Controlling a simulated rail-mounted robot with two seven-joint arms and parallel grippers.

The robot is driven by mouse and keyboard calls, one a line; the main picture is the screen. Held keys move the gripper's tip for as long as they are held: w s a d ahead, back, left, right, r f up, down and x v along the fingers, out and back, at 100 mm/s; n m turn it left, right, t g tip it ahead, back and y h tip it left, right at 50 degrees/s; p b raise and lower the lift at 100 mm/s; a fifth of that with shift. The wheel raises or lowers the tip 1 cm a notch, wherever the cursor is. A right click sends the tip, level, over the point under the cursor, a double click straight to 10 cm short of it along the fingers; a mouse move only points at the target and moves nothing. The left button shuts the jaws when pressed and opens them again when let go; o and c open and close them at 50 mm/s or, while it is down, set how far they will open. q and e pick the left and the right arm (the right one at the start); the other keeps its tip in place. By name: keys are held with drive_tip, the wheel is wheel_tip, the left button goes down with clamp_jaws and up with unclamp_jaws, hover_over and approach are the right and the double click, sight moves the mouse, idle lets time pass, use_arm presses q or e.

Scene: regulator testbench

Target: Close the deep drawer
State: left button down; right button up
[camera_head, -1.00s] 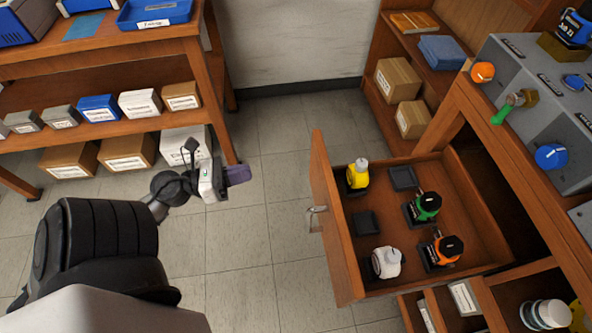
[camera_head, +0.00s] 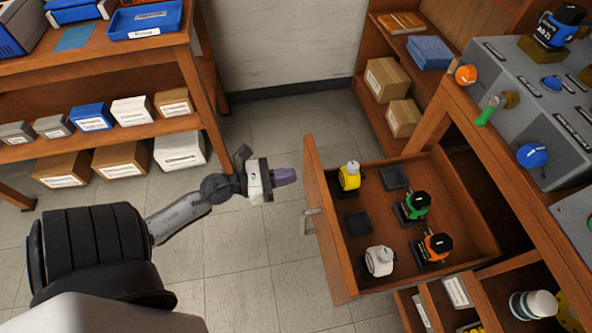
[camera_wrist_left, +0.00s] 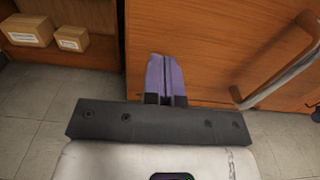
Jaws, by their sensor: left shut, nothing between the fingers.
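The deep drawer (camera_head: 330,235) is pulled out from the bench, its wooden front facing left with a metal handle (camera_head: 311,223). Inside stand a yellow regulator (camera_head: 349,177), a green one (camera_head: 415,206), an orange one (camera_head: 435,246) and a white one (camera_head: 379,261), plus dark square bases (camera_head: 358,224). My left gripper (camera_head: 286,176) is shut and empty, just left of the drawer front near its far end, apart from it. In the left wrist view the purple fingers (camera_wrist_left: 164,75) point at the drawer front (camera_wrist_left: 220,50), with the handle (camera_wrist_left: 285,70) to the right. My right gripper is not in view.
The grey testbench panel (camera_head: 540,110) with knobs is at the right. A shelf with boxes (camera_head: 120,160) stands at the left, another with cartons (camera_head: 387,80) at the back. Open compartments (camera_head: 455,292) lie below the drawer. The tiled floor (camera_head: 245,260) left of the drawer is clear.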

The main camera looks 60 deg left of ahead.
use_arm(q)
drive_tip(key=shift+x, duration=1.15)
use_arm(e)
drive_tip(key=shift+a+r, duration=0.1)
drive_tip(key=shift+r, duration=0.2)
